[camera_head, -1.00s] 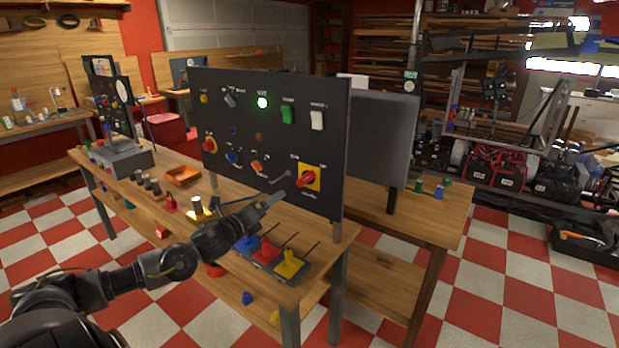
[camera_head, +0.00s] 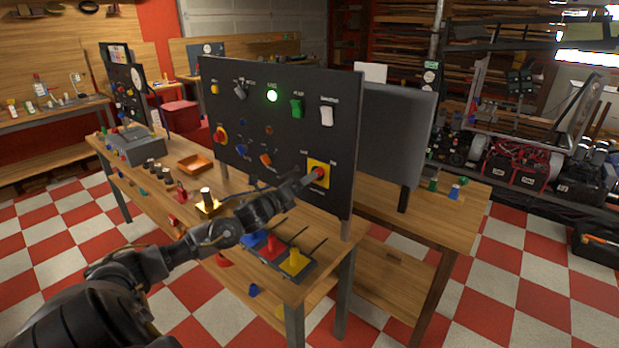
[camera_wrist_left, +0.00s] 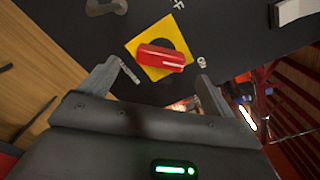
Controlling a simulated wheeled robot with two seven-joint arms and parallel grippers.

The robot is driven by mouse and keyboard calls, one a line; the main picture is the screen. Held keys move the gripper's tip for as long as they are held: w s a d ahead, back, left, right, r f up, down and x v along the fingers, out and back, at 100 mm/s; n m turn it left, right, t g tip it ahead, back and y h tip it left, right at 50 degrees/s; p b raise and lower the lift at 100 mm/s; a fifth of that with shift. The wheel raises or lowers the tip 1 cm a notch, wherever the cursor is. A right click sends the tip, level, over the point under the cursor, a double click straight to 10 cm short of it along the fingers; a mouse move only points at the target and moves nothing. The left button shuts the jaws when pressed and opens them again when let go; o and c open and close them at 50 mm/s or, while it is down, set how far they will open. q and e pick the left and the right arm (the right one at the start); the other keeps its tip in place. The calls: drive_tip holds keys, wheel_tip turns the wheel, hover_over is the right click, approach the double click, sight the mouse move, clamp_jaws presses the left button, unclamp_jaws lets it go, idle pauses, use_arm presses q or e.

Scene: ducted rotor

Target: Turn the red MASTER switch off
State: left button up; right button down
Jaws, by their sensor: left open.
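The red MASTER switch (camera_wrist_left: 160,57) is a red handle on a yellow square plate (camera_head: 313,180) at the lower right of the black panel (camera_head: 346,140). My left gripper (camera_head: 312,179) is in front of the switch in the head view and partly hides its red handle. In the left wrist view the two fingers of my left gripper (camera_wrist_left: 165,78) are spread apart, with the red handle ahead of and between them. I cannot tell whether a finger touches it. My right gripper is not in view.
A tray with red and yellow pieces (camera_head: 293,262) stands on the wooden bench below my left arm.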

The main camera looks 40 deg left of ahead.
use_arm(q)
drive_tip(key=w, duration=0.4)
drive_tip(key=shift+w+p, duration=0.1)
drive_tip(key=shift+p, duration=0.3)
drive_tip(key=shift+c, duration=1)
drive_tip(key=shift+d, duration=0.1)
drive_tip(key=c, duration=0.8)
